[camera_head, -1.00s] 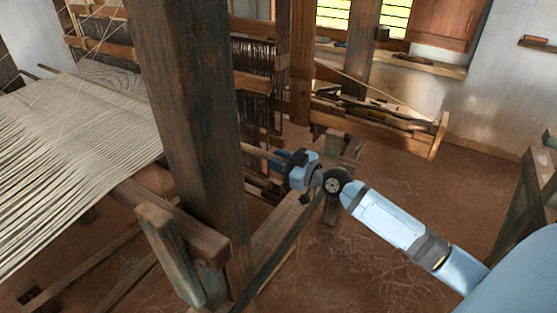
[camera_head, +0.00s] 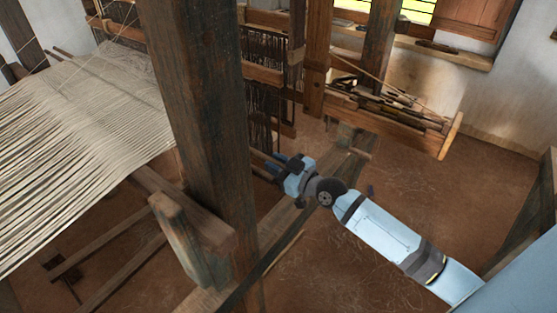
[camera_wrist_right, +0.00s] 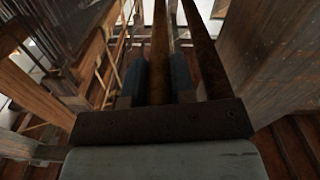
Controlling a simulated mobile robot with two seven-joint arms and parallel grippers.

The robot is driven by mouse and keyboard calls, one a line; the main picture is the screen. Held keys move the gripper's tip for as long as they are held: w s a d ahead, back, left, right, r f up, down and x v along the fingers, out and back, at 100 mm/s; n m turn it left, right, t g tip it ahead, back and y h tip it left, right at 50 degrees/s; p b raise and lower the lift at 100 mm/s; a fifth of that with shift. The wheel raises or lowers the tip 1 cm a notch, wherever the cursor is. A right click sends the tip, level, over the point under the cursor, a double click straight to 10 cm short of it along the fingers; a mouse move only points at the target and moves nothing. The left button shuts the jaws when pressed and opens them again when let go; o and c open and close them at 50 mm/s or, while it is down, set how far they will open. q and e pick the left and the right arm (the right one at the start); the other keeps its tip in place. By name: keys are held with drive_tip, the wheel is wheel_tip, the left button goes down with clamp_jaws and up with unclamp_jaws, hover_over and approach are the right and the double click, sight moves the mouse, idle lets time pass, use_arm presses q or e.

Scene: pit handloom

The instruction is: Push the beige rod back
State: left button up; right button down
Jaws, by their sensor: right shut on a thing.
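My right gripper (camera_head: 272,166) is beside the thick dark post in the head view, its jaws pointing left toward the loom. In the right wrist view, my right gripper (camera_wrist_right: 159,78) has its two blue-grey fingers on either side of a rod (camera_wrist_right: 160,45), shut on it. This is taken as the beige rod, though it looks brown in the shade there. A short length of the rod (camera_head: 260,156) shows in the head view between gripper and post; the post hides the rest. A second rod or bar (camera_wrist_right: 203,45) runs alongside, outside the fingers. My left gripper is out of view.
The upright post (camera_head: 195,110) stands close left of the gripper. Stretched white warp threads (camera_head: 85,120) fill the left side. Dark heddles (camera_head: 265,110) hang behind. A wooden trough of sticks (camera_head: 390,105) stands at the back right. Open earthen floor (camera_head: 410,180) lies right.

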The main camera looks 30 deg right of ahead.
drive_tip(key=c, duration=1)
unclamp_jaws()
drive_tip(key=shift+s+a+f, duration=0.1)
drive_tip(key=shift+a, duration=0.15)
drive_tip(key=shift+o, duration=0.2)
drive_tip(key=shift+d, duration=0.1)
